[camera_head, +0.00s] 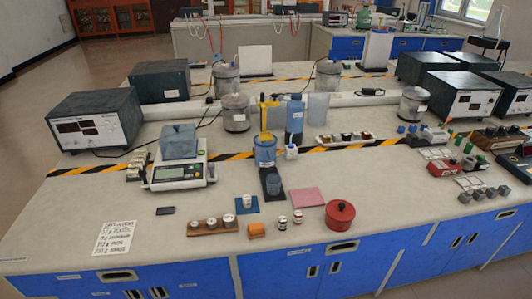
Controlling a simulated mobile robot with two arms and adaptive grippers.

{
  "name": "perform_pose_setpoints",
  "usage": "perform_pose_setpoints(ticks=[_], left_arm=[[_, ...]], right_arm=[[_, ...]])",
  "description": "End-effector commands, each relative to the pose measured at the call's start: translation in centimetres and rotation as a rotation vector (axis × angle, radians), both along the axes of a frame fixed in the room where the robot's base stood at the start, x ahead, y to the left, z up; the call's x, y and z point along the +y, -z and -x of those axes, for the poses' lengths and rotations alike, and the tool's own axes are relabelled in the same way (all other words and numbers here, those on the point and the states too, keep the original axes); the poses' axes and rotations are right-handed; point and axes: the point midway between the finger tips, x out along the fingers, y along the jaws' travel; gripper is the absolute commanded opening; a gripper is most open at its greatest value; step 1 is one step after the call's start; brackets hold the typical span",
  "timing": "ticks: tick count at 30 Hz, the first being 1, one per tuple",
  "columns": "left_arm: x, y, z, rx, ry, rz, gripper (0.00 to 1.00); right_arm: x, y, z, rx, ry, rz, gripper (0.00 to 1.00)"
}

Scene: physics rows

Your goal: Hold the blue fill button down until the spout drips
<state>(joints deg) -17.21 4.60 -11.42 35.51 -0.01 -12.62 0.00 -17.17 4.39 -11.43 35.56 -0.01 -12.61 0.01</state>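A dispenser with a yellow top (267,103) and a blue body (264,150) stands near the middle of the bench. The blue fill button is too small to tell apart from the blue body. The spout is also not clear, and I cannot see any drip. Neither of my grippers is in view.
A blue bottle (294,120) and a small white bottle (291,152) stand right of the dispenser. A scale (180,174) is at left. In front are a wooden block with jars (214,226), an orange block (256,230) and a red pot (340,214).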

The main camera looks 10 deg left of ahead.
Motion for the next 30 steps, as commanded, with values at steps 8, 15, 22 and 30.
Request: perform_pose_setpoints(ticks=[8,15,22,30], left_arm=[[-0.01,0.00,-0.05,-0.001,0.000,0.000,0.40],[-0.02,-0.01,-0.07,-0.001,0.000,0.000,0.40],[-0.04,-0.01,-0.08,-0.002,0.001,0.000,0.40],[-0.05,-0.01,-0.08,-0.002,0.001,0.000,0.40]], right_arm=[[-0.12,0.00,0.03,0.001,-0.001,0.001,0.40],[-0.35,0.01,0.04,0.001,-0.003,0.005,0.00],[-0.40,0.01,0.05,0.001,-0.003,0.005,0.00],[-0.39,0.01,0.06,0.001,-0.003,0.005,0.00]])
